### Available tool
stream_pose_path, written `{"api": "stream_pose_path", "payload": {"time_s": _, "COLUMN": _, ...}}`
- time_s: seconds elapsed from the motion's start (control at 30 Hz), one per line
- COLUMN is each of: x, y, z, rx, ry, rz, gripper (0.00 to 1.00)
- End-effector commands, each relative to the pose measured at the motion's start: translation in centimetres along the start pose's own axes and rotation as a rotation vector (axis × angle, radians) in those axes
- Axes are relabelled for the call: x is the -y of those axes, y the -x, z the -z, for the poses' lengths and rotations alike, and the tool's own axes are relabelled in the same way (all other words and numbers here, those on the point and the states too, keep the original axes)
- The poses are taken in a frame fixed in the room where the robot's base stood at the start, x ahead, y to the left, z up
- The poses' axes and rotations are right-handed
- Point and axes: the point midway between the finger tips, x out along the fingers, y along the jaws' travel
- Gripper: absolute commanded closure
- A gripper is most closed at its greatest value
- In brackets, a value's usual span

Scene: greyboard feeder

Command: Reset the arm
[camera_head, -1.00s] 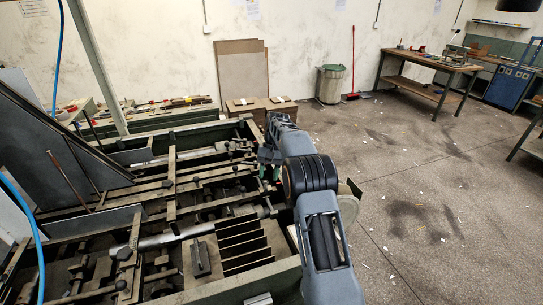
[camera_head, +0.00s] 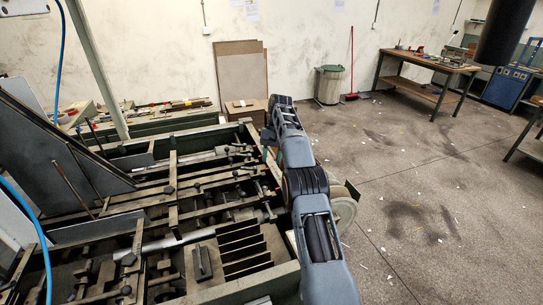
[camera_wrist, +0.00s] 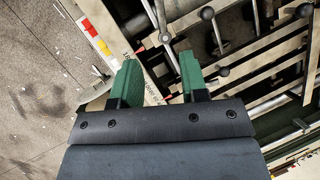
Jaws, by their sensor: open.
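My gripper (camera_wrist: 157,82) shows in the wrist view with its two green fingers apart and nothing between them. Beyond the fingers lie the bars and round-knobbed levers of the greyboard feeder (camera_wrist: 262,72). In the head view my arm reaches forward along the right side of the feeder (camera_head: 262,280). The gripper itself is hidden or too small to make out there, at the far end of the arm.
The feeder's metal rails and knobs fill the left, with a slanted grey panel (camera_head: 50,140). Greyboard sheets (camera_head: 242,75) lean on the back wall beside a bin (camera_head: 328,85) and red broom (camera_head: 351,75). A workbench (camera_head: 428,62) stands far right. The speckled floor between is open.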

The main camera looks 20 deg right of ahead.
Motion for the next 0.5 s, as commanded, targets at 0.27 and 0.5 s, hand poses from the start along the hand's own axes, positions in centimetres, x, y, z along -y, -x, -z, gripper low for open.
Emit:
{"api": "stream_pose_path", "payload": {"time_s": 0.27, "x": 0.0, "y": 0.0, "z": 0.0, "rx": -0.001, "ry": 0.0, "rz": 0.0, "gripper": 0.6}}
{"api": "stream_pose_path", "payload": {"time_s": 0.5, "x": 0.0, "y": -0.5, "z": 1.6, "rx": -0.068, "ry": 0.011, "rz": 0.002, "gripper": 0.6}}
